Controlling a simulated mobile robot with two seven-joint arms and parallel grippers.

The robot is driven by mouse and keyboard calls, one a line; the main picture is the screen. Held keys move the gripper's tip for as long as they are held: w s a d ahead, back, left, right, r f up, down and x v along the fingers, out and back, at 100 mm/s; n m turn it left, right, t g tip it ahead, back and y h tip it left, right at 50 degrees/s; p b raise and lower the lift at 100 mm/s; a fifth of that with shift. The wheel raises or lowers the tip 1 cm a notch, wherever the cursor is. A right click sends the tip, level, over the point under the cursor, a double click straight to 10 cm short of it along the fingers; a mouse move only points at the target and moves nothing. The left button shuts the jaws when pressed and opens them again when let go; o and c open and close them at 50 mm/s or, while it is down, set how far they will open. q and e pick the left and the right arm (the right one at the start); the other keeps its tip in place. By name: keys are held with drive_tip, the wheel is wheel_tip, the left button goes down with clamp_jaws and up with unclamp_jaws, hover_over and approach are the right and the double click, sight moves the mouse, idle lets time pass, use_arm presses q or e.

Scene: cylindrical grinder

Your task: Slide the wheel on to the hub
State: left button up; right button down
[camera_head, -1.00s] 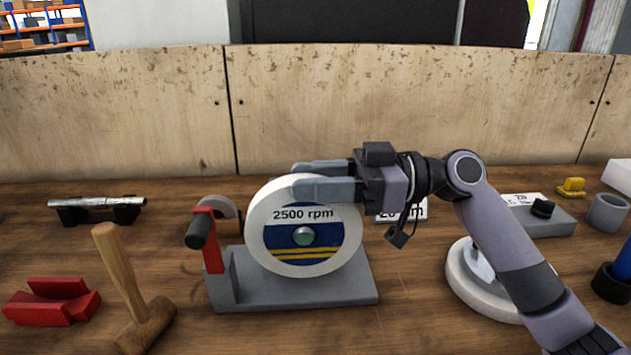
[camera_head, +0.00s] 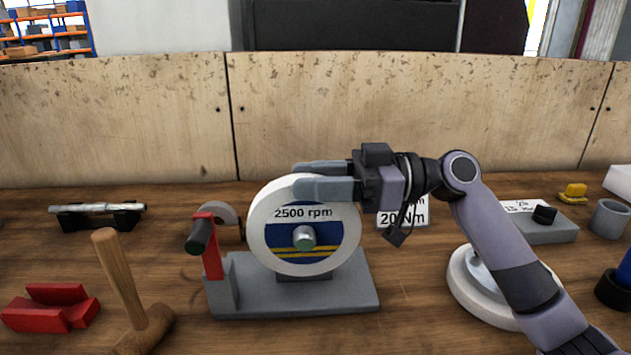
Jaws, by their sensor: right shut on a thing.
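A white grinding wheel (camera_head: 272,247) with a blue label reading 2500 rpm stands upright above a grey base (camera_head: 345,292). The round end of the hub (camera_head: 304,238) shows in the wheel's centre hole, so the wheel sits around it. How far along the hub the wheel is cannot be told from the front. My right gripper (camera_head: 322,180) is shut on the wheel's upper rim, one finger in front and one behind. My left gripper is not in view.
A red lever with a black handle (camera_head: 199,236) stands at the base's left. A mallet (camera_head: 122,275), red block (camera_head: 52,308) and spindle on a black rest (camera_head: 97,212) lie left. A 20 Nm card (camera_head: 403,215) stands behind. A white disc (camera_head: 470,290) lies right.

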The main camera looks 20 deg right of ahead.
drive_tip(key=shift+w+d+r, duration=0.15)
drive_tip(key=shift+w+r, duration=0.05)
drive_tip(key=shift+r, duration=0.1)
